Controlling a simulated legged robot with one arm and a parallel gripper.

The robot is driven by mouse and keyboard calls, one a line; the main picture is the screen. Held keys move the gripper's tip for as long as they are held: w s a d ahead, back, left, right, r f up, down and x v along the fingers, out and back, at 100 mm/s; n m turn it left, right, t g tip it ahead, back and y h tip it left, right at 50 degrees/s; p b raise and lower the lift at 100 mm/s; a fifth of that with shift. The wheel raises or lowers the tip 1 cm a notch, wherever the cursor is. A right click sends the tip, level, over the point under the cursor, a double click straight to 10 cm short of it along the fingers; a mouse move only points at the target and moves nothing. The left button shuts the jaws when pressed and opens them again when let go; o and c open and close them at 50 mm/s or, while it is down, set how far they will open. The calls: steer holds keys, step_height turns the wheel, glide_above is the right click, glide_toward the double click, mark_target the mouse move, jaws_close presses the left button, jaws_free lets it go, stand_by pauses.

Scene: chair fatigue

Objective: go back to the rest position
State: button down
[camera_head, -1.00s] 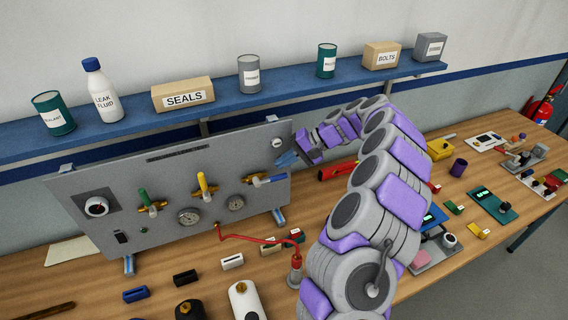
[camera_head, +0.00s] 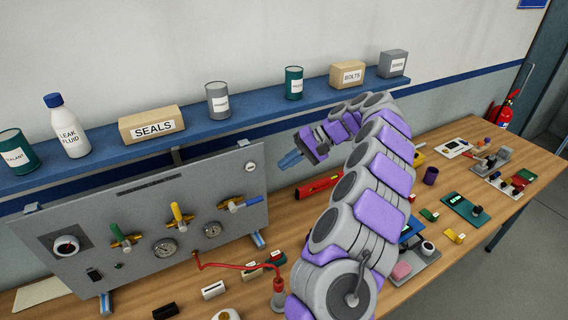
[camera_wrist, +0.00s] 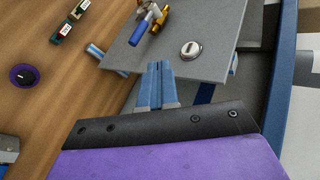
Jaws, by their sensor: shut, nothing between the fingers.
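My gripper (camera_head: 291,160) is at the end of my folded arm, in front of the blue shelf and just right of the grey valve panel's upper corner. Its blue fingers are shut with nothing between them. In the wrist view, the closed fingers (camera_wrist: 156,86) show over the edge of the grey panel (camera_wrist: 190,25). A blue-handled valve (camera_wrist: 143,27) and a white round part (camera_wrist: 191,50) on the panel are close by. My gripper appears apart from the panel, though the exact gap is hard to tell.
The blue shelf (camera_head: 100,158) carries cans, a bottle and boxes behind my arm. The wooden bench (camera_head: 455,250) holds a red tool (camera_head: 317,187), a purple cup (camera_head: 431,176) and several small devices. A fire extinguisher (camera_head: 503,116) hangs at the far right. Open floor lies at the lower right.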

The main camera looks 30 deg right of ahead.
steer(key=shift+a, duration=0.1)
steer(key=s+a+r+n+g+b, duration=0.1)
steer(key=s+a, duration=0.2)
steer(key=a, duration=0.3)
steer(key=s+a+r+n+g+h+b, duration=0.1)
steer(key=s+a+r+n+g, duration=0.15)
steer(key=a, duration=0.45)
steer(key=s+a+r+n+b, duration=0.1)
steer(key=s+a, duration=0.2)
steer(key=a, duration=0.3)
steer(key=s+a+f+n+g+h+b, duration=0.25)
steer(key=s+a, duration=0.35)
steer(key=s, duration=0.5)
steer(key=s+d+f+h+b, duration=0.1)
steer(key=s+d+f+h, duration=0.1)
steer(key=s+f, duration=0.4)
steer(key=s+d+f+m+h+b, duration=0.1)
steer(key=s+f+h, duration=0.3)
steer(key=s, duration=1)
step_height(320, 180, down, 2)
steer(key=shift+s+d+f+t, duration=0.2)
steer(key=shift+s+d+t, duration=0.1)
steer(key=shift+d, duration=0.6)
